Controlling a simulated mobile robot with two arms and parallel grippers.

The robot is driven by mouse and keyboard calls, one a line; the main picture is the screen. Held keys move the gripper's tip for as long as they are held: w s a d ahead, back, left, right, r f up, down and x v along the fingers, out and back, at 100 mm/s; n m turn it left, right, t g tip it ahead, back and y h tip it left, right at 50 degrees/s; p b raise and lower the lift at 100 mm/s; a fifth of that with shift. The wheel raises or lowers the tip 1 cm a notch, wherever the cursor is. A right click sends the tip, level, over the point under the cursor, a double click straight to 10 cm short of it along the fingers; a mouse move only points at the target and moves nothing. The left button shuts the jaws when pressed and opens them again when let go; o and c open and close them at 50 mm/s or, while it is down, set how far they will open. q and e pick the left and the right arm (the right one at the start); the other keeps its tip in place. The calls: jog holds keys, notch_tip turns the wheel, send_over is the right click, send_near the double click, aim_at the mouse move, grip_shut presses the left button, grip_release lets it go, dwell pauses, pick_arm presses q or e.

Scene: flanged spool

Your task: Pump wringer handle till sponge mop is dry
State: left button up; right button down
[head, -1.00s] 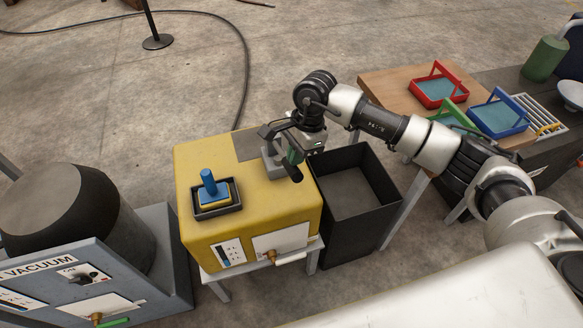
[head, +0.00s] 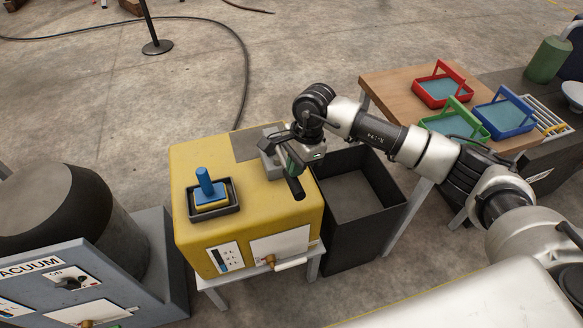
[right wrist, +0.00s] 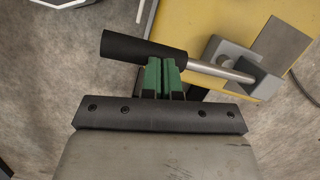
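The yellow wringer box (head: 250,215) stands on a pale stand in the middle of the head view. A blue upright piece with a yellow base, perhaps the sponge mop (head: 205,183), sits in a black tray on its top. The wringer handle has a black grip (head: 296,189); in the right wrist view the grip (right wrist: 125,47) continues as a metal rod (right wrist: 215,70) to a grey pivot block. My right gripper (head: 292,165) has its green fingers together (right wrist: 164,70), touching the grip's inner end. The handle crosses their tips and does not look clasped between them. My left gripper is out of view.
A dark open bin (head: 358,230) stands right of the yellow box. Red, green and blue trays (head: 439,89) stand on a wooden table at right. A grey vacuum unit (head: 110,270) is at the lower left.

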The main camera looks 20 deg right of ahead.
dwell(0.3)
jog(key=d, duration=0.2)
jog(key=d+r, duration=0.1)
jog(key=shift+w+b, duration=0.35)
jog(key=shift+w, duration=0.05)
jog(key=shift+r, duration=0.1)
jog(key=v, duration=1)
jog(key=shift+r+b, duration=0.35)
jog(key=shift+b, duration=0.05)
jog(key=shift+d, duration=0.1)
